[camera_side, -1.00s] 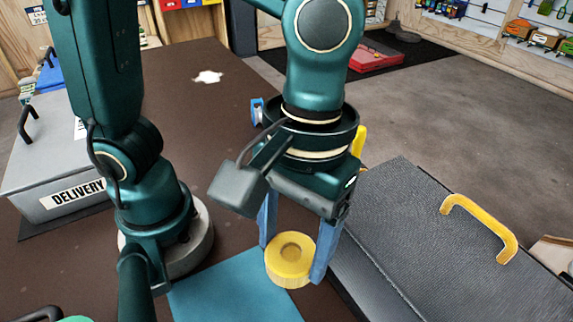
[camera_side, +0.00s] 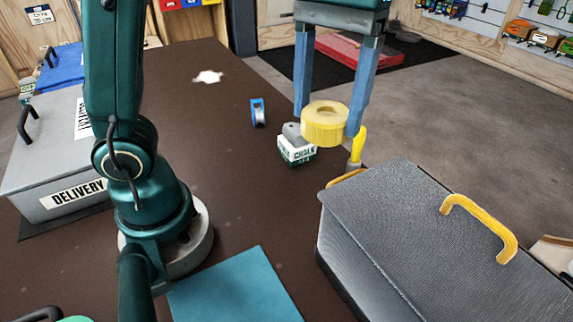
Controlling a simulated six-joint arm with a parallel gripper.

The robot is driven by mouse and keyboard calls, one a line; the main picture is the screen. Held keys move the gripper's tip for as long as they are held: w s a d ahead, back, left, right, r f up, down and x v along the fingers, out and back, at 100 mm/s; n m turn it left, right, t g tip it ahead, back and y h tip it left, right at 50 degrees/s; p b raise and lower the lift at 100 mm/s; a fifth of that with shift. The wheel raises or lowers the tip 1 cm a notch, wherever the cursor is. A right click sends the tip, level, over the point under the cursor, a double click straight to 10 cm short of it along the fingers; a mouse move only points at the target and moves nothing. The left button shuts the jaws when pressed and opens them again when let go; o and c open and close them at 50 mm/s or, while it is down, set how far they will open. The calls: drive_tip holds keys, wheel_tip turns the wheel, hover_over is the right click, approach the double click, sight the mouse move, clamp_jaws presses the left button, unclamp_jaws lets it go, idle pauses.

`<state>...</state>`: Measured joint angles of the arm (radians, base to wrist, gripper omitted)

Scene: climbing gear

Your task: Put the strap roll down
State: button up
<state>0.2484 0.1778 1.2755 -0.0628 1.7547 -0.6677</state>
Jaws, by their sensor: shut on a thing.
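The strap roll is a yellow disc-shaped roll (camera_side: 325,124) with a round hollow in its top. My gripper (camera_side: 328,118) has two blue fingers pointing down, one on each side of the roll, and is shut on it. The roll is held up in the air, roughly level, in the upper middle of the side view. In the picture it sits just above and right of a chalk block, and its exact height is hard to tell. A flat teal mat (camera_side: 235,290) lies bare on the brown table at the bottom.
The white-and-green chalk block (camera_side: 297,149), a blue roll (camera_side: 258,112) and a yellow-handled thing (camera_side: 356,147) stand near the roll. A grey lidded box (camera_side: 400,215) with yellow handles is at right. A grey delivery box (camera_side: 60,165) is at left. The brown table (camera_side: 200,120) has free room centrally.

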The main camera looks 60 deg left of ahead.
drive_tip(key=w+a, duration=0.2)
drive_tip(key=a, duration=0.7)
drive_tip(key=w+a, duration=0.2)
drive_tip(key=a, duration=0.7)
drive_tip(key=s+a+n, duration=0.1)
drive_tip(key=s+a, duration=0.4)
drive_tip(key=a, duration=0.3)
drive_tip(key=s+a, duration=0.4)
drive_tip(key=a, duration=0.4)
wheel_tip(320, 180, down, 22)
drive_tip(key=shift+r, duration=0.25)
drive_tip(key=o, duration=1.5)
drive_tip(key=shift+f, duration=0.1)
